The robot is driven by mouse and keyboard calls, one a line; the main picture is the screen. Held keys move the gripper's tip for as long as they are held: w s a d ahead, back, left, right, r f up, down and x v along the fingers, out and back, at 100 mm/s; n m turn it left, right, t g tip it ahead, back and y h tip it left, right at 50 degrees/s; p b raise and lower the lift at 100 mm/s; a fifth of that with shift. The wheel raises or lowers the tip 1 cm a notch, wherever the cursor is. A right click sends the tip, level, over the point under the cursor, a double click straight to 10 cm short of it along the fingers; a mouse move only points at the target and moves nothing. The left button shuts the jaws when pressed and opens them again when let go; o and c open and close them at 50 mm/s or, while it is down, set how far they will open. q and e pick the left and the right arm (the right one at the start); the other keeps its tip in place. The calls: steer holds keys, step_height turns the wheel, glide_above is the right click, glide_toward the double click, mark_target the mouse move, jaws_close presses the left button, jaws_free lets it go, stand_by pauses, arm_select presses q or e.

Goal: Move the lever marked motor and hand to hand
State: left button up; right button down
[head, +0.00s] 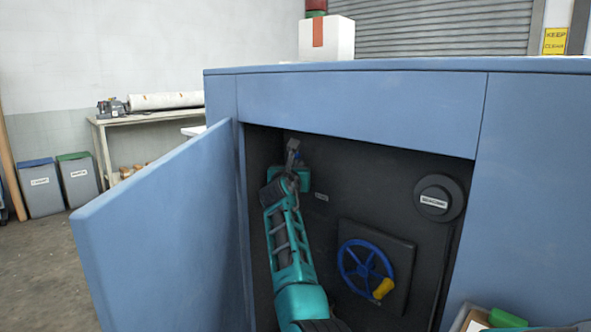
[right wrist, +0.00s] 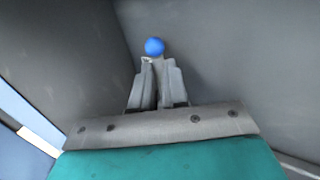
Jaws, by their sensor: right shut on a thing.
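My right gripper (head: 291,160) reaches into the open dark recess of the blue machine, near its upper left. In the right wrist view, its two grey fingers (right wrist: 157,82) are close together, with a blue ball-shaped knob (right wrist: 155,46) at their tips. The gripper is shut on this knob, which looks like the end of the lever. The lever's shaft and any motor and hand marking on it are hidden or too small to read. My left gripper is not in view.
The blue door (head: 160,235) stands open on the left. To the right inside the recess are a blue handwheel (head: 365,265) with a yellow handle (head: 383,289) and a round dark knob (head: 438,198) with a label. A box (head: 470,318) sits at the lower right.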

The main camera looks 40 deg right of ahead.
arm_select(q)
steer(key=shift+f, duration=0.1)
arm_select(e)
steer(key=shift+f, duration=0.1)
